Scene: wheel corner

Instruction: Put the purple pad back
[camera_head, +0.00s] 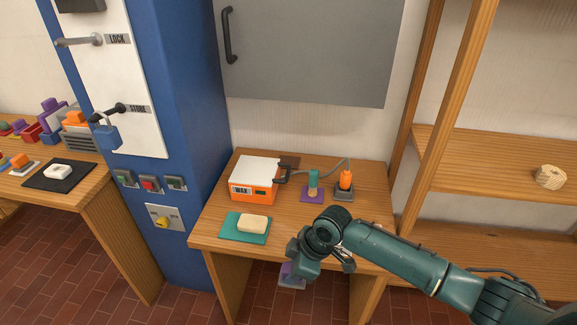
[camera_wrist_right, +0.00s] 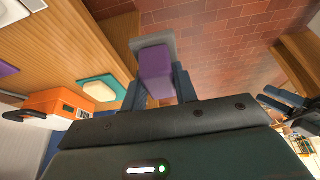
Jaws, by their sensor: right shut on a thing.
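My right gripper (camera_head: 292,256) is shut on the purple pad (camera_head: 291,273), a purple block with a flat grey face. In the head view it hangs in front of the wooden table (camera_head: 262,263), near its front edge. The right wrist view shows the purple pad (camera_wrist_right: 155,68) between the fingers of my right gripper (camera_wrist_right: 160,90), apart from the table. A dark jaw-like part (camera_wrist_right: 287,100) at the right of the wrist view may be my left gripper; its opening is unclear.
A purple mat (camera_head: 305,198) bears a teal-and-wood tool. A teal mat (camera_head: 234,232) bears a cream block (camera_head: 252,224). A blue pillar (camera_head: 192,130) and wooden shelves (camera_head: 480,165) flank the table.

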